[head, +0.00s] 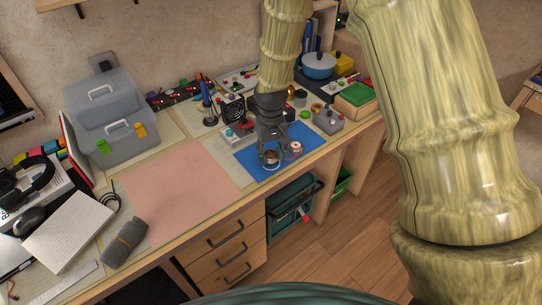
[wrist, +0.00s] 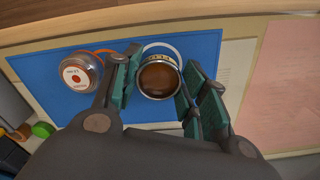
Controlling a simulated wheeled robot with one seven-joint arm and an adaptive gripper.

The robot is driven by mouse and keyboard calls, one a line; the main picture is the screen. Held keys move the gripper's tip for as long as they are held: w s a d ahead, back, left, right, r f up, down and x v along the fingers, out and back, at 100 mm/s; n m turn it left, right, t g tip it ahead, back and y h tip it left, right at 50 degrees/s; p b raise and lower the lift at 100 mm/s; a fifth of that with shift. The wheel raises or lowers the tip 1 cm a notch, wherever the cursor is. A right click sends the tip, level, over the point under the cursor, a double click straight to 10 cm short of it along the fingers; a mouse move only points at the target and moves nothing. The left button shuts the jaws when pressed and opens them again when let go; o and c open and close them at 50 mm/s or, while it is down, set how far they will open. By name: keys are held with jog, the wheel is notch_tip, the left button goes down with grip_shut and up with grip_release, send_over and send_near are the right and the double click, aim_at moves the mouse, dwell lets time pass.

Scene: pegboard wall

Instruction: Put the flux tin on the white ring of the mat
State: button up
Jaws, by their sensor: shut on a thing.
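The flux tin (wrist: 158,80), a small round open tin with brown contents and a pale metal rim, is between the teal finger pads of my gripper (head: 270,159) in the wrist view. My gripper is shut on it, pointing down over the blue mat (head: 248,166). The white ring (wrist: 163,45) shows as an arc past the tin's upper edge; the tin and fingers hide the rest of it. The tin is over or on the ring, mostly inside its outline; I cannot tell whether its base touches the mat.
A round item with a white label and red dot (wrist: 76,75) stands left of my gripper in the wrist view, on an orange ring. A grey box with knobs (head: 328,120) is behind the mat. A pink mat (head: 180,190) lies clear to the left.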

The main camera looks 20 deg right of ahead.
aim_at(271, 157)
jog(key=shift+f, duration=0.95)
jog(key=shift+f, duration=0.15)
jog(key=o, duration=1)
notch_tip(271, 157, up, 12)
jog(key=shift+r+b, duration=0.2)
jog(key=shift+b, duration=0.35)
